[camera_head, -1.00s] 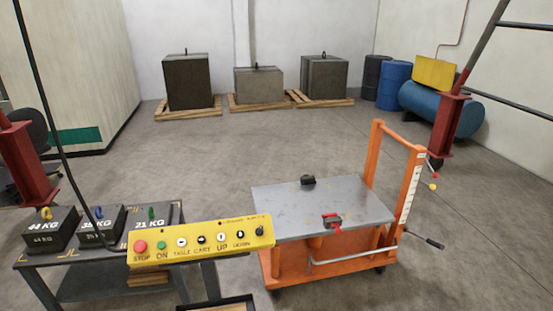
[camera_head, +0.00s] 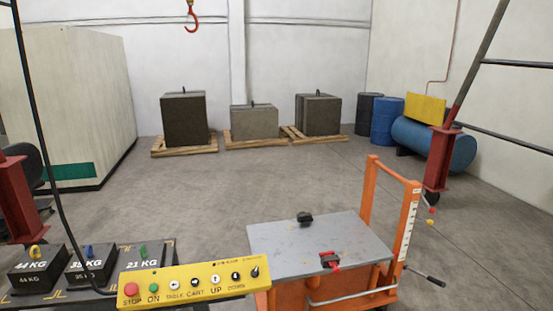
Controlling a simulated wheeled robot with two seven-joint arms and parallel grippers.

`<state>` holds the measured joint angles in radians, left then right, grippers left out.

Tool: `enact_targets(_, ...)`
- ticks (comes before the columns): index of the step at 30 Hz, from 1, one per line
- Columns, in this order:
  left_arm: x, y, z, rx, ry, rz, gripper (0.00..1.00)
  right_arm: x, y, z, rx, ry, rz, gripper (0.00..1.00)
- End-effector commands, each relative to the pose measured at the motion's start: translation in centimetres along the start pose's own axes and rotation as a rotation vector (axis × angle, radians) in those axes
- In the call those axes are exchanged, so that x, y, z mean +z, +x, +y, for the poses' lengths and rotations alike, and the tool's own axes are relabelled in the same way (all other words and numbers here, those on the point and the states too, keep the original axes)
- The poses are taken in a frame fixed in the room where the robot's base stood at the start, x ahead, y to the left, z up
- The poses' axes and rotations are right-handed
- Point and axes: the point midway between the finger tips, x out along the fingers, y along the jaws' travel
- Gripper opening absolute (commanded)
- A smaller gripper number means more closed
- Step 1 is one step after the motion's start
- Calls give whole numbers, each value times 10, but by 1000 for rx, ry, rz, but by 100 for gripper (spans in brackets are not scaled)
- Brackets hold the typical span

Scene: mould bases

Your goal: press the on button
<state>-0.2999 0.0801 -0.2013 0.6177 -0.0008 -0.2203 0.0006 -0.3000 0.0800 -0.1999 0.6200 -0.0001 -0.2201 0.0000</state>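A yellow control pendant (camera_head: 195,286) hangs in front of me at the lower middle-left, on a black cable. Its green ON button (camera_head: 154,287) is the second from the left, labelled ON below. The red STOP button (camera_head: 131,290) is to its left. Several more buttons labelled TABLE, CART, UP and DOWN lie to the right, with a small black switch at the right end. Neither of my grippers is in view, and nothing touches the pendant.
Weights marked 44 KG (camera_head: 38,267), 35 KG (camera_head: 92,264) and 21 KG (camera_head: 143,258) stand on a table behind the pendant. An orange lift cart (camera_head: 372,225) with a grey top (camera_head: 320,240) stands at right. A red hook (camera_head: 191,22) hangs at the top.

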Motion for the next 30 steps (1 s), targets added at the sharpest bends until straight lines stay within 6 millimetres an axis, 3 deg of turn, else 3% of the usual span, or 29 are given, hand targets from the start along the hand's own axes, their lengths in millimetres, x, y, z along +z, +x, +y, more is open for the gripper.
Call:
enact_targets(3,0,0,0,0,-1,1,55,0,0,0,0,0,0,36)
enact_targets(12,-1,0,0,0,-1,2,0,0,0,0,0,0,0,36)
enact_targets(30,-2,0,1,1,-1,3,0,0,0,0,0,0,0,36)
